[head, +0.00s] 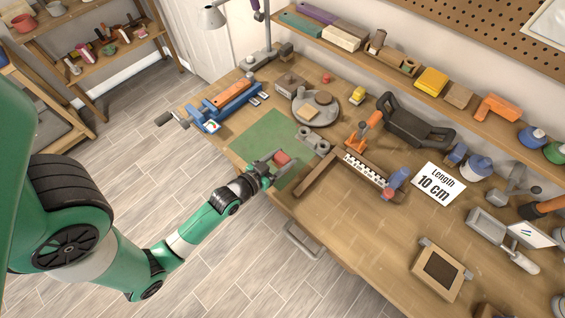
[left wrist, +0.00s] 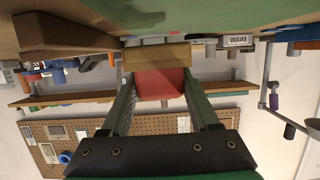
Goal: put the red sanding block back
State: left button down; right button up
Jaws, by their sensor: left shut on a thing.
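The red sanding block (head: 282,157) is between the fingers of my left gripper (head: 277,161), over the near right part of the green mat (head: 262,137). In the left wrist view the block's red body (left wrist: 160,84) sits between the two fingers, with a tan layer (left wrist: 157,56) on its mat side. My left gripper is shut on it. I cannot tell whether the block touches the mat. My right gripper is in neither view.
A grey two-holed holder (head: 313,142) stands just right of the block. A wooden strip frame (head: 330,172) lies to the right. A blue vise (head: 228,103) and a round grey tray (head: 327,113) stand farther back.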

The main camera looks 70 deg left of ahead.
aim_at(279, 166)
pick_arm(q)
jog(key=shift+f, duration=1.5)
jog(key=shift+f+b, duration=0.15)
jog(key=shift+b, duration=0.25)
jog(key=shift+c, duration=0.6)
grip_release()
jog(key=v, duration=1.2)
